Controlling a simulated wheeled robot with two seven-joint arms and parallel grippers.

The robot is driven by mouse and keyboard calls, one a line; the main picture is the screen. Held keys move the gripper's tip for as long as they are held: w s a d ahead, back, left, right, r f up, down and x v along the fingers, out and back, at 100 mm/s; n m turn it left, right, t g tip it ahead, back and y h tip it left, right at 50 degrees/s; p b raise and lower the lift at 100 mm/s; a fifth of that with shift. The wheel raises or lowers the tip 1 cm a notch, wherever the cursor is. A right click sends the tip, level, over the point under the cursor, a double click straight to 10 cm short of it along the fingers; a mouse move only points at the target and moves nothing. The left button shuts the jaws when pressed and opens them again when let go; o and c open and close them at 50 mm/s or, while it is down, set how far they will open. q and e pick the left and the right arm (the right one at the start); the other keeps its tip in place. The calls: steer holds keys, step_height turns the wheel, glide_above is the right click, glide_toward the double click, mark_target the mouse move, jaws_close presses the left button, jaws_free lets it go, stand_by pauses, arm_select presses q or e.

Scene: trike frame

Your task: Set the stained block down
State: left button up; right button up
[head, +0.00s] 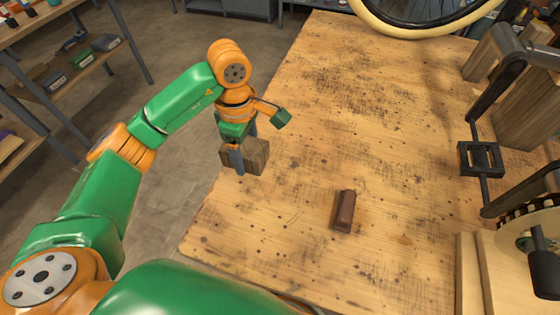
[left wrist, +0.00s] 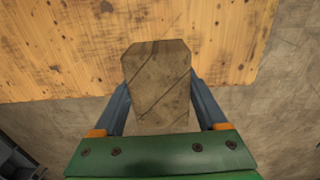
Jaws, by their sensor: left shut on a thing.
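The stained block (head: 257,157) is a brown-grey wooden block with dark marks. My left gripper (head: 243,160) is shut on it near the table's left edge. In the left wrist view the block (left wrist: 158,85) sits between the two fingers of my left gripper (left wrist: 160,95), with thin dark lines across its face. There its far end overlaps the wooden table (left wrist: 60,50) and its near part is over the floor. I cannot tell whether the block touches the tabletop. My right gripper is not in view.
A dark brown bar (head: 345,210) lies on the table (head: 300,220) right of the block. A wheel (head: 420,25), a crank with a pedal (head: 480,158) and a chainring (head: 525,225) stand at the back and right. The table's middle is clear. A shelf (head: 75,75) stands at left.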

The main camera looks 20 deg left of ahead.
arm_select(q)
glide_above(273, 183)
step_height(273, 183, down, 6)
steer(key=shift+a+r, duration=0.15)
steer(key=shift+r, duration=0.05)
step_height(273, 183, down, 3)
steer(key=shift+p, duration=0.6)
steer(key=shift+f, duration=0.4)
steer(key=o, duration=1.4)
steer(key=shift+r, duration=0.2)
steer(key=shift+w+r, duration=0.1)
steer(key=shift+r, duration=0.25)
step_height(273, 183, up, 11)
steer(key=shift+r, duration=0.1)
